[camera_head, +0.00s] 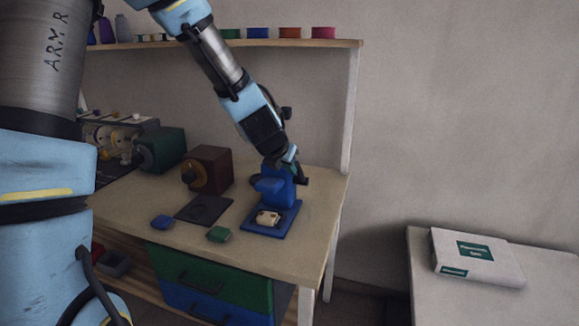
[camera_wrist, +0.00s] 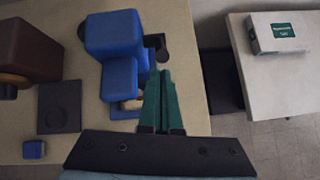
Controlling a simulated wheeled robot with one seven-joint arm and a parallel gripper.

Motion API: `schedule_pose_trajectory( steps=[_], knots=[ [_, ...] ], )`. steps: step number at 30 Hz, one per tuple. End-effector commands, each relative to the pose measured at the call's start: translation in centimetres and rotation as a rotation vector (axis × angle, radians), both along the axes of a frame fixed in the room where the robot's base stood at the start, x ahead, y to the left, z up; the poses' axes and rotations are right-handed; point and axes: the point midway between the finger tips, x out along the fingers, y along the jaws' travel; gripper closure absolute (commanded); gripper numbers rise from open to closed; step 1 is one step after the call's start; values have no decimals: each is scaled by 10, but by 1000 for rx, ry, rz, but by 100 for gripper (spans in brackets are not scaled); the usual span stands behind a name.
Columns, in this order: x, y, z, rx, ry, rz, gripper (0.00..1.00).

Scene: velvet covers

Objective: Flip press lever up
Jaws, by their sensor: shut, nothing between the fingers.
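The blue press (camera_head: 276,187) stands on its blue base at the right end of the workbench, and its blocky head fills the upper middle of the wrist view (camera_wrist: 115,38). A dark lever (camera_head: 302,181) sticks out from its right side; it also shows in the wrist view (camera_wrist: 160,45). A small cream piece (camera_head: 268,218) sits on the base under the head. My gripper (camera_head: 291,155) is at the top right of the press. In the wrist view its green fingers (camera_wrist: 161,73) are together and empty, close to the lever; contact cannot be told.
A brown machine (camera_head: 207,170) and a green machine (camera_head: 160,149) stand left of the press. Blue (camera_head: 162,222) and green (camera_head: 219,234) small blocks lie in front. A shelf (camera_head: 220,43) runs above. A white box (camera_head: 476,257) lies on a separate table at right.

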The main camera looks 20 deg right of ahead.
Motion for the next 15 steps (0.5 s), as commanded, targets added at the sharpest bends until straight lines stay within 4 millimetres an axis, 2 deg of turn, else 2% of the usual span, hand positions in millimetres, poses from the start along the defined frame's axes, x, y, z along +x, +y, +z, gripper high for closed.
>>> schedule_pose_trajectory(
  steps=[4,9,15],
  knots=[
    [4,-4,8,0,-2,0,100],
    [23,-22,33,-2,-2,0,100],
    [36,-34,40,-1,-2,-1,100]
  ],
)
